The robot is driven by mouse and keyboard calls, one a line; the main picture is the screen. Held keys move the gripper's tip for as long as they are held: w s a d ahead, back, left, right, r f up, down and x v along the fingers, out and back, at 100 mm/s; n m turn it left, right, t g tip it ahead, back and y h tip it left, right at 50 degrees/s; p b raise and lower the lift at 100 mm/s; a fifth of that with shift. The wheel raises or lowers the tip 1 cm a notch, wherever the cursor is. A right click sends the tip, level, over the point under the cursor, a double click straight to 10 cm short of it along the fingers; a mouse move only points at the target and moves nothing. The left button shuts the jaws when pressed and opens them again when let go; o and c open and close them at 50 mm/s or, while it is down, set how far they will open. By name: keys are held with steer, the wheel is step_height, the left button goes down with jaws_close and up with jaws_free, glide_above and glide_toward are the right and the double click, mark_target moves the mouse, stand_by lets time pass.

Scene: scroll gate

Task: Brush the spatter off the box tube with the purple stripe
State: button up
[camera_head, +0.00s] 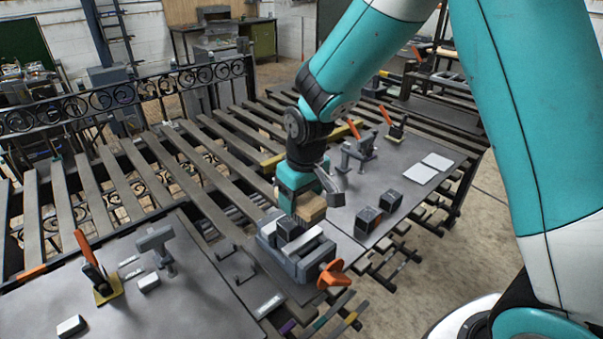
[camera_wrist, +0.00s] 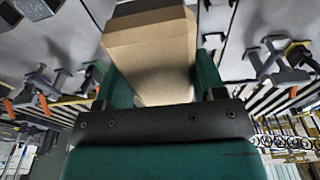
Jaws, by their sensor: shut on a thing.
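My gripper (camera_head: 301,194) is shut on a tan wooden block (camera_head: 311,208), probably the brush body, just behind the grey vise in the head view. In the wrist view, the block (camera_wrist: 150,62) sits between the green fingers of my gripper (camera_wrist: 165,88), with a darker band at its far end. I cannot make out bristles. A dark tube end with a purple stripe (camera_head: 287,327) shows at the bottom edge of the head view, among several tube ends. Most of that tube is hidden or out of frame, and no spatter can be made out.
The grey vise (camera_head: 296,247) with an orange handle (camera_head: 333,274) stands close in front of my gripper. Two dark blocks (camera_head: 368,219) (camera_head: 390,201) are to its right. Orange-handled clamps (camera_head: 100,277) (camera_head: 394,125) stand on the plates left and right. Slats with open gaps lie behind.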

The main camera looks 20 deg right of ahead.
steer(key=shift+r+p, duration=1.3)
steer(key=shift+r, duration=0.65)
